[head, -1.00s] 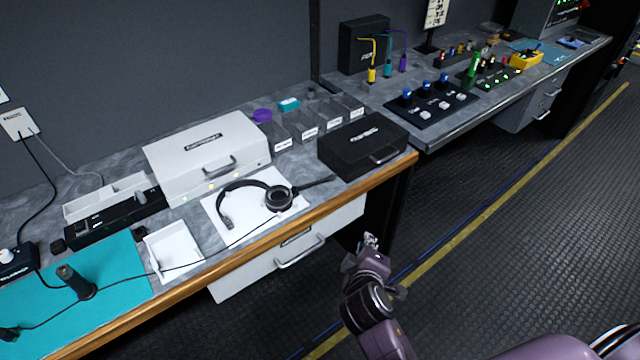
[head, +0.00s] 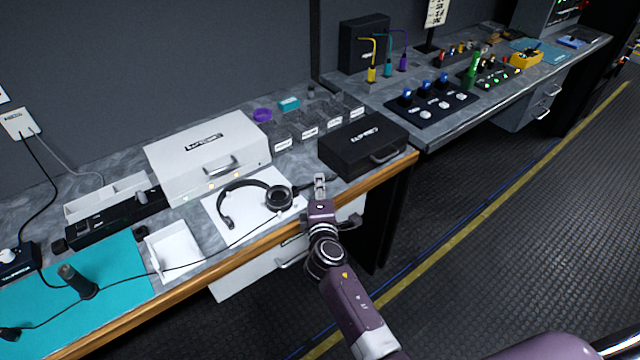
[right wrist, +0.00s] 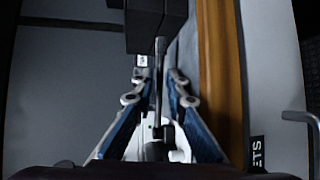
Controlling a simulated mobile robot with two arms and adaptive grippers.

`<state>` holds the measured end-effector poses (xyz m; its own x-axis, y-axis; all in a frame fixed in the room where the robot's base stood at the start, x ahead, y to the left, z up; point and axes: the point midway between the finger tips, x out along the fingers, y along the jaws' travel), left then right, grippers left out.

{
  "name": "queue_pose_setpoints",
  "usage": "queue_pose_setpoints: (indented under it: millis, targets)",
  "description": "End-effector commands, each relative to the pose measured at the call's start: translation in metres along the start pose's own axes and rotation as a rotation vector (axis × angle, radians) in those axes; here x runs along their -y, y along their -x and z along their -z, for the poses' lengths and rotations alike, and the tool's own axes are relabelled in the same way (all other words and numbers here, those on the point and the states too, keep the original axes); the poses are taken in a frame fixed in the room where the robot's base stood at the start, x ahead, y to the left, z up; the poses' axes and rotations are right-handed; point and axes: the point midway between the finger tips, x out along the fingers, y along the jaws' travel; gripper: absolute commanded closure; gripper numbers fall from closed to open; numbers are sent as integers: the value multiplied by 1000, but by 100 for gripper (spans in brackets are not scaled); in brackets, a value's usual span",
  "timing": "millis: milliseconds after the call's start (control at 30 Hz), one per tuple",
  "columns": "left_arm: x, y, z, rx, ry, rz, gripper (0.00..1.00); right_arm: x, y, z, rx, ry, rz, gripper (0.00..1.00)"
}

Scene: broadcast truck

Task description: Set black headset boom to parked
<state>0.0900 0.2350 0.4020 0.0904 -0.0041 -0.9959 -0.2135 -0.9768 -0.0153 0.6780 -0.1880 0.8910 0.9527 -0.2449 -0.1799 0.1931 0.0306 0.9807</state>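The black headset (head: 227,211) lies on a white mat (head: 262,232) near the bench's front edge. Its boom (head: 302,186) sticks out to the right from the right earcup (head: 278,198). My right gripper (head: 320,184) is at the boom's outer end, its fingertips over the bench's front edge. In the right wrist view, the boom (right wrist: 159,62) runs between the two spread fingers of my right gripper (right wrist: 157,82), with a gap on each side. The gripper hides part of the boom's end in the head view. My left gripper is not in view.
A black case (head: 362,146) stands close behind and right of my right gripper. A white case (head: 207,158) stands behind the headset. A white tray (head: 174,250) and teal mat (head: 112,275) lie to the left. The wooden bench edge (head: 225,262) runs along the front.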

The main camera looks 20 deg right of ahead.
Motion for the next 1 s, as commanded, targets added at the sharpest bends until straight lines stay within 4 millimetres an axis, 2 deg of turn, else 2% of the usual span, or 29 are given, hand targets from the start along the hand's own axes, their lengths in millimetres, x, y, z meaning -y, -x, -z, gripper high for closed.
queue_pose_setpoints:
  millis: [333, 467, 1000]
  targets:
    - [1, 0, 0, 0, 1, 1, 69, 0, -5, 0, 1, -1, 1, 87]
    - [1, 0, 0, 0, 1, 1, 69, 0, -5, 0, 1, -1, 1, 100]
    - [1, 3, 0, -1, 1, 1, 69, 0, -5, -6, -5, 1, 1, 100]
